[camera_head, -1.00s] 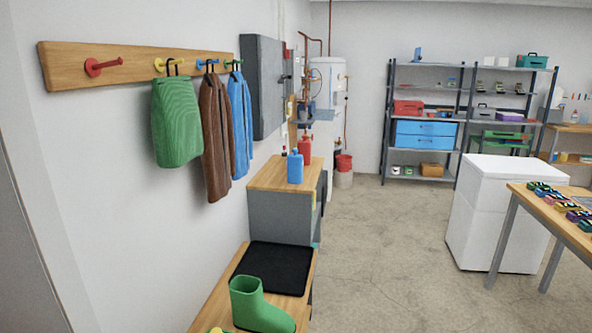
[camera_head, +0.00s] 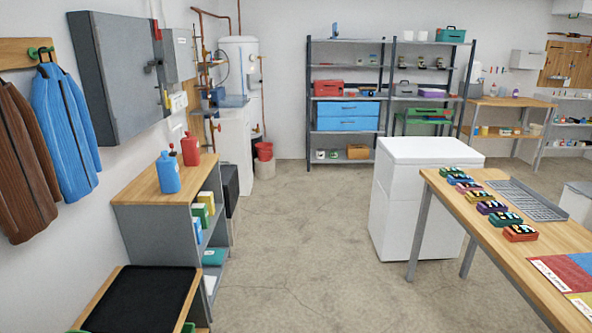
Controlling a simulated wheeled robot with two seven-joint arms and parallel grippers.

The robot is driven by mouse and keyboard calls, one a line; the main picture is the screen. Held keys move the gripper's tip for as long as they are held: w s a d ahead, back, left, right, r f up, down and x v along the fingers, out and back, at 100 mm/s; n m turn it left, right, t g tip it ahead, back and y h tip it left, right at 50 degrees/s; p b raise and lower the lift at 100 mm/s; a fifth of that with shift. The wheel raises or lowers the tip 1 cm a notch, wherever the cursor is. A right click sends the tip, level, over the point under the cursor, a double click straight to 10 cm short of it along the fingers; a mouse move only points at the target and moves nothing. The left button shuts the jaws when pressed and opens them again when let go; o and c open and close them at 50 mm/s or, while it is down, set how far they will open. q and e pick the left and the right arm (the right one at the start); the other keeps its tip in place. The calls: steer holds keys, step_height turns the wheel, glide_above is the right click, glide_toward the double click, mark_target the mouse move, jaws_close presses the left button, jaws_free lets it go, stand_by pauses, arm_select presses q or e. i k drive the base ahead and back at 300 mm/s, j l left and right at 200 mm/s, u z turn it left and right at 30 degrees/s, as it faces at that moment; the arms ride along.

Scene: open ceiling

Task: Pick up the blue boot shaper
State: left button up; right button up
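I cannot make out a blue boot shaper for sure in the head view. A small blue object (camera_head: 335,30) stands on top of the back shelving, too small to identify. A blue bottle (camera_head: 168,173) stands on the wooden-topped cabinet at the left, beside a red bottle (camera_head: 190,149). A bit of green, perhaps the green boot, shows at the bottom left edge on the wooden bench. Neither of my grippers is in view.
A black mat (camera_head: 142,300) lies on the bench at lower left, beside the wooden-topped cabinet (camera_head: 160,216). A white chest (camera_head: 425,205) and a wooden table (camera_head: 520,250) with several small colourful items stand at right. The concrete floor (camera_head: 300,240) between is clear.

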mark_target(166, 168)
steer(key=i+l+u, duration=0.15)
steer(key=i, duration=0.3)
steer(key=i+l+u, duration=0.15)
steer(key=i, duration=0.3)
steer(key=i+l+u, duration=0.1)
steer(key=i, duration=0.35)
steer(key=i+l+u, duration=0.15)
steer(key=i, duration=0.25)
steer(key=l, duration=0.1)
